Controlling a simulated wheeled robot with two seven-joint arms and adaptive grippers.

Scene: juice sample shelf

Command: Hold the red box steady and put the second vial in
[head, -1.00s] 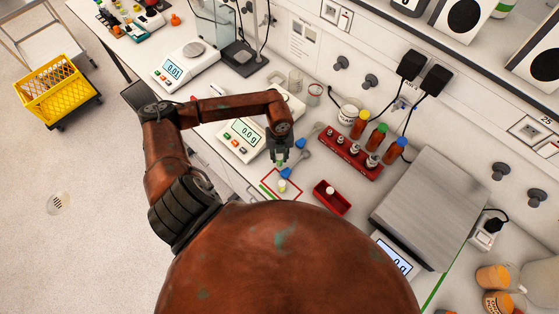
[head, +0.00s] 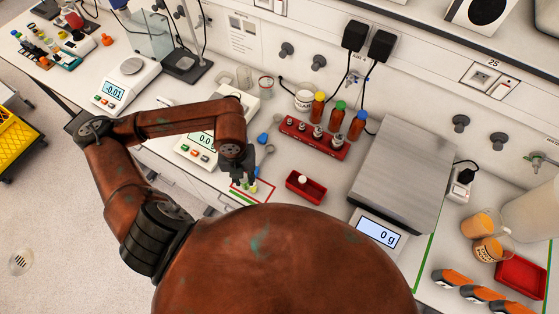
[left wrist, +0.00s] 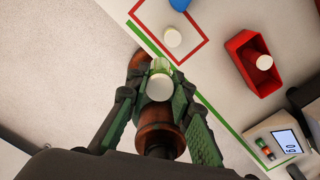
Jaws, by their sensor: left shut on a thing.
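My left gripper (head: 240,181) is shut on a white-capped vial (left wrist: 160,88), which shows between the green finger pads in the left wrist view. In the head view the gripper is low over the left part of a red-outlined square. A second vial (left wrist: 172,37) with a pale cap stands inside that square, apart from the held one. The small red box (head: 306,187) lies to the right of the gripper. One white-capped vial (left wrist: 265,62) is in the box, at one end. No gripper touches the box. My right gripper is not in view.
A red rack (head: 314,139) with bottles stands behind the box. A balance (head: 202,148) stands behind my left gripper, and a large steel-topped scale (head: 400,180) is to the right. Blue-ended tools lie near the outlined square (head: 272,186). Bench between square and box is clear.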

